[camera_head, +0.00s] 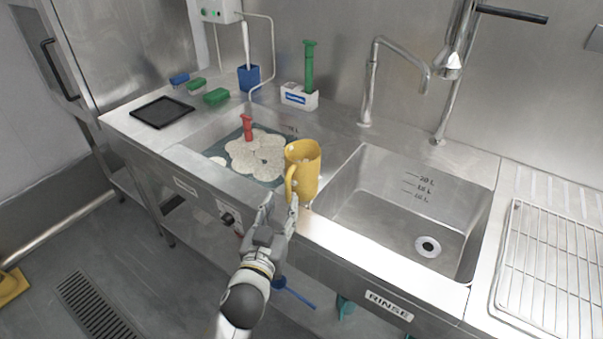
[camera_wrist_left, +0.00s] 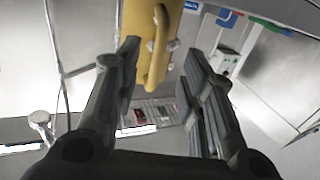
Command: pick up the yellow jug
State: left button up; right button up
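The yellow jug (camera_head: 307,167) stands upright by the divider between the two sink basins, its handle (camera_head: 291,182) facing the front left. My left gripper (camera_head: 280,202) is open at the sink's front edge, just below and in front of the handle. In the left wrist view the jug (camera_wrist_left: 140,18) is at the top. Its handle (camera_wrist_left: 157,55) shows between the two spread fingers (camera_wrist_left: 162,60), with gaps on both sides. I cannot tell how far the fingertips reach past the handle. My right gripper is not in view.
The left basin (camera_head: 210,150) holds foamy water and a red-handled tool (camera_head: 247,127). The empty rinse basin (camera_head: 395,205) is right of the jug. A tall tap (camera_head: 371,85) stands behind. A wire rack (camera_head: 550,265) lies at the far right.

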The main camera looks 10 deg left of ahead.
aim_at(287, 196)
pick_arm(q)
jog(key=shift+w+f+p, duration=0.15)
jog(key=shift+w+p, duration=0.35)
jog(key=shift+w, duration=2.25)
grip_shut()
